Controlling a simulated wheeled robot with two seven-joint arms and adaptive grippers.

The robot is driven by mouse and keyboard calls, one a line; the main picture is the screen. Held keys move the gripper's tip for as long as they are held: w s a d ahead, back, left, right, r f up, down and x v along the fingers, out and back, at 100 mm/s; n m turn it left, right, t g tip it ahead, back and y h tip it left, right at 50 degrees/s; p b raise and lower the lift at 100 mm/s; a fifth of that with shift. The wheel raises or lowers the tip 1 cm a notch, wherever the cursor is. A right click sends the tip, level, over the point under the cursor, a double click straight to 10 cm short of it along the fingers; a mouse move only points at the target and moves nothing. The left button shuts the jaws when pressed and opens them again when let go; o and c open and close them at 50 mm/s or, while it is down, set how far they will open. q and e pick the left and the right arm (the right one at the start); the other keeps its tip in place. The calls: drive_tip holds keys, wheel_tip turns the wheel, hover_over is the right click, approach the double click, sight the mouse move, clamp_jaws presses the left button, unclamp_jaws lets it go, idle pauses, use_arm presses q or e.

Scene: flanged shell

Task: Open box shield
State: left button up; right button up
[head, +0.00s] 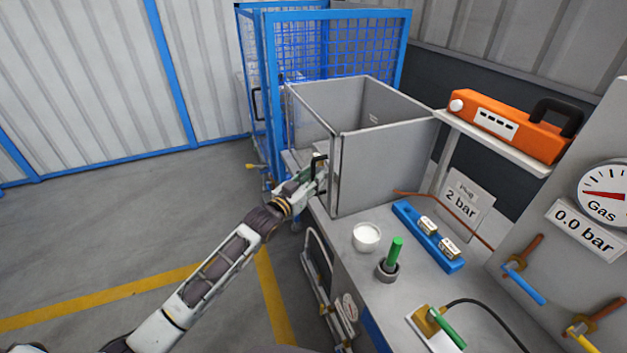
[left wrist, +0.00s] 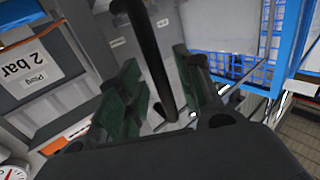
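The grey, open-topped metal box (head: 388,165) stands on the far end of the workbench. A black bar handle (head: 318,162) is on its left side, near the front edge. The handle also shows as a thick black bar in the left wrist view (left wrist: 150,45). My left gripper (head: 313,180) is at this handle. In the left wrist view, its green-padded fingers (left wrist: 160,98) are apart, with the bar between them and visible gaps beside it. Contact with the bar cannot be told. My right gripper is not in view.
A white cup (head: 367,237), a green-handled plug in a holder (head: 388,268) and a blue block (head: 428,237) stand on the bench. An orange device (head: 510,125) sits on a shelf to the right. A blue mesh cage (head: 340,45) is behind. Floor at left is clear.

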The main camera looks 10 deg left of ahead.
use_arm(q)
drive_tip(key=shift+w+d, duration=0.2)
drive_tip(key=shift+w, duration=0.25)
clamp_jaws()
idle(0.4)
